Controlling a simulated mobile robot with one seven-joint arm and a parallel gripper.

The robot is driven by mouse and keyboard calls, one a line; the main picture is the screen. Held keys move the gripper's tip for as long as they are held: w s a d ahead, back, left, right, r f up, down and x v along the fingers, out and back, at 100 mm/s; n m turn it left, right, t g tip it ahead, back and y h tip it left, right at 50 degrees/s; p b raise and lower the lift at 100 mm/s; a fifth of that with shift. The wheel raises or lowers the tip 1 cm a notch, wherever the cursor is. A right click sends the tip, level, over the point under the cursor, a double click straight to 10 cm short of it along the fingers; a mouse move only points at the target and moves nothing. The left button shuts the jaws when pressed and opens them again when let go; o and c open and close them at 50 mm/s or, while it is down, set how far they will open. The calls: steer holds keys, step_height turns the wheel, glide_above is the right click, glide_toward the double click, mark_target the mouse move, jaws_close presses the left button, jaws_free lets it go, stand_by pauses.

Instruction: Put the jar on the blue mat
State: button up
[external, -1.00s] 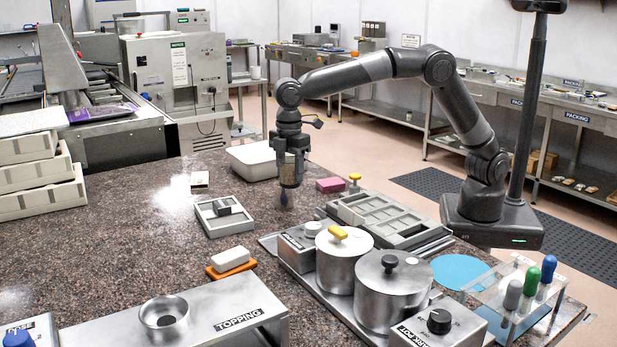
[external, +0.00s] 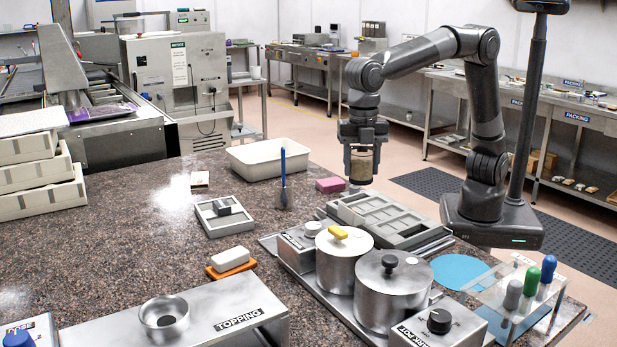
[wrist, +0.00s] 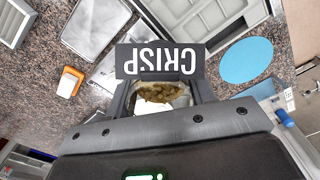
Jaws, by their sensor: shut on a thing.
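The jar (external: 361,167) is a clear container with brownish crumbly contents. My gripper (external: 361,152) is shut on it and holds it in the air above the far right edge of the counter. In the wrist view the jar (wrist: 160,92) shows between the fingers, behind a dark label reading CRISP. The blue mat (external: 462,271) is a round disc on the counter, right of the steel pots and partly behind a clear stand. It also shows in the wrist view (wrist: 246,60), right of the jar and apart from it.
Two steel pots (external: 390,290) stand left of the mat. A grey mould tray (external: 385,217) lies behind them. A clear stand with coloured-handled tools (external: 530,285) is at the mat's right. A brush (external: 283,180) stands near a white tub (external: 268,158).

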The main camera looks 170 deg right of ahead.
steer(key=a+f+n, duration=0.1)
steer(key=a+n, duration=0.7)
steer(key=a, duration=0.9)
steer(key=w+a+f, duration=0.2)
steer(key=f, duration=0.2)
steer(key=w+a+f, duration=0.3)
steer(key=f, duration=0.1)
steer(key=w+a+f, duration=0.3)
steer(key=f, duration=0.1)
steer(key=shift+w+a, duration=0.25)
steer(key=shift+f, duration=2.05)
steer(key=o, duration=1)
steer(key=shift+f, duration=0.15)
